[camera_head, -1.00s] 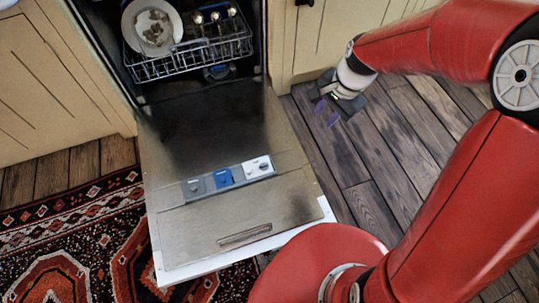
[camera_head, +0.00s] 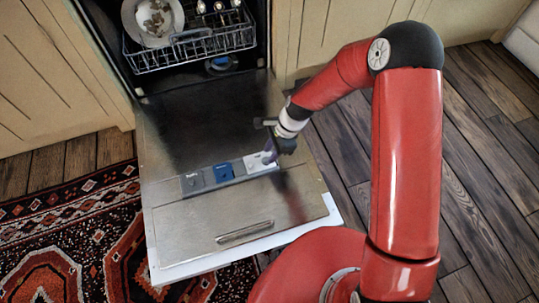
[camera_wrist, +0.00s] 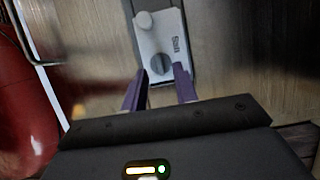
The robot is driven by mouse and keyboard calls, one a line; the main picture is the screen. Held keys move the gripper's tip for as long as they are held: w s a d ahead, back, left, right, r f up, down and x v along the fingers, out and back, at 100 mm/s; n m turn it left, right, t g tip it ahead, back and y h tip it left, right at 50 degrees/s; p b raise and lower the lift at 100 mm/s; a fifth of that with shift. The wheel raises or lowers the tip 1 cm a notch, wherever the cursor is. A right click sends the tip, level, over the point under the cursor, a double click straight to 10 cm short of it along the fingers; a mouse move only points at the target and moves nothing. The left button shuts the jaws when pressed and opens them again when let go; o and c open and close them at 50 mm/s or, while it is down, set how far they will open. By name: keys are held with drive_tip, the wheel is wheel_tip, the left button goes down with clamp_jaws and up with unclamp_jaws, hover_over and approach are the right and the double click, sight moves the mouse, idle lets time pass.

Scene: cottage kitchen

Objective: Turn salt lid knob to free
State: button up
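The white salt lid (camera_head: 258,162) is the rightmost part of the dispenser strip on the inner face of the lowered dishwasher door. In the wrist view the salt lid (camera_wrist: 172,42) shows a small round button at its far end and a round grey knob (camera_wrist: 160,64) with a raised bar nearer me. My gripper (camera_head: 269,157) is over the white lid in the head view and partly hides it. In the wrist view my gripper (camera_wrist: 159,84) has its two purple fingers apart, one to each side of the knob's near edge. Contact cannot be told.
The dishwasher door (camera_head: 180,230) lies open and low. A blue lid (camera_head: 224,172) and a grey lid (camera_head: 192,182) sit left of the white one. A rack (camera_head: 195,45) with a dirty plate (camera_head: 153,20) is inside. A patterned rug (camera_head: 60,225) lies left; wooden floor is clear right.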

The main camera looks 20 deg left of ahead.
drive_tip(key=shift+x, duration=0.95)
drive_tip(key=shift+c, duration=0.4)
clamp_jaws()
